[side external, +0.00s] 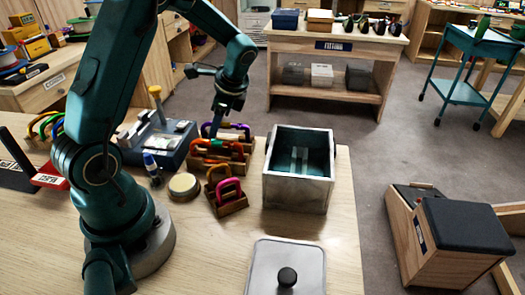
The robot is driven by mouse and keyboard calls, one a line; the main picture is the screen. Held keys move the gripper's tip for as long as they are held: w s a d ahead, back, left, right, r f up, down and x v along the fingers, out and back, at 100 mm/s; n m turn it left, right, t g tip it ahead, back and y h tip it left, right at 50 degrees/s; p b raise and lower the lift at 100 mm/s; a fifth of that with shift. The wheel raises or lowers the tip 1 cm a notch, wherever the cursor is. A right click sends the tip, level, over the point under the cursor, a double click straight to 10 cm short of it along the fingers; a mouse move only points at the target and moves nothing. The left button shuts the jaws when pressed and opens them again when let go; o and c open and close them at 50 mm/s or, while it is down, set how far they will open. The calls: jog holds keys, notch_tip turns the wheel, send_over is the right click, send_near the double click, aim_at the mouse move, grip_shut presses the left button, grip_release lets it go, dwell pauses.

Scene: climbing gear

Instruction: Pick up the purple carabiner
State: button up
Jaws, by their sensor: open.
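A purple carabiner (236,126) appears to stand in the rearmost of a few small wooden racks (236,206) on the table, left of the metal box. A pink-magenta carabiner (229,186) stands in the front rack, and an orange-red one (204,144) in the middle rack. My gripper (215,128) points down over the rear and middle racks, at the left end of the purple carabiner. It is open, with nothing seen between its fingers. The fingertips are small here and partly merge with the carabiners behind, so I cannot tell whether they touch any.
An open metal box (299,196) stands right of the racks. A metal lid with a black knob (286,277) lies in front of it. Bare table lies before the racks.

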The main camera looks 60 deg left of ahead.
jog(key=shift+c, duration=0.2)
grip_shut()
dwell(1.3)
